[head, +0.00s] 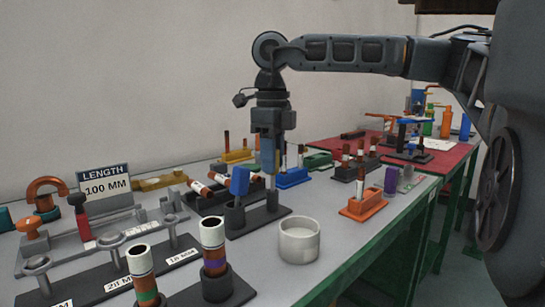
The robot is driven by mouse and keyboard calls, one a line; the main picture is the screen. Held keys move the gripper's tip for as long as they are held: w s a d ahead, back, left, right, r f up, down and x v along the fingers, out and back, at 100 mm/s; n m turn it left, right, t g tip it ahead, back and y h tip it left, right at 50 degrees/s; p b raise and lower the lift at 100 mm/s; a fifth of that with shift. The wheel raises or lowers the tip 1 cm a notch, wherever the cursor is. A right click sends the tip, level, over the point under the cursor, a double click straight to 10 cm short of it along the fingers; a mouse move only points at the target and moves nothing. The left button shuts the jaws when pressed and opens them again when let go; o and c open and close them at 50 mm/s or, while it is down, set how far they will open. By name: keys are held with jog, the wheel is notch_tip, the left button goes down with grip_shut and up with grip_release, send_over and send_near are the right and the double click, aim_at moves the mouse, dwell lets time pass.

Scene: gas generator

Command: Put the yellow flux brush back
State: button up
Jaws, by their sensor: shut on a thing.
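My gripper (269,170) points straight down over the rear cup of a dark two-cup holder (258,222) in the middle of the bench. It is shut on a thin upright item (273,184), whose lower end is at or in that cup. The fingers hide most of the item, and I cannot make out its colour or whether it touches the cup. I cannot clearly pick out a yellow flux brush.
A white round cup (299,241) stands just right of the holder. An orange block (363,208) is farther right. Striped tubes (213,245) and a grey fixture with a "LENGTH 100 MM" sign (105,186) are left. Colored racks stand behind.

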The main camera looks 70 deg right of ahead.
jog(key=shift+f, duration=0.4)
jog(key=o, duration=0.9)
jog(key=shift+o, duration=0.2)
jog(key=shift+r, duration=0.15)
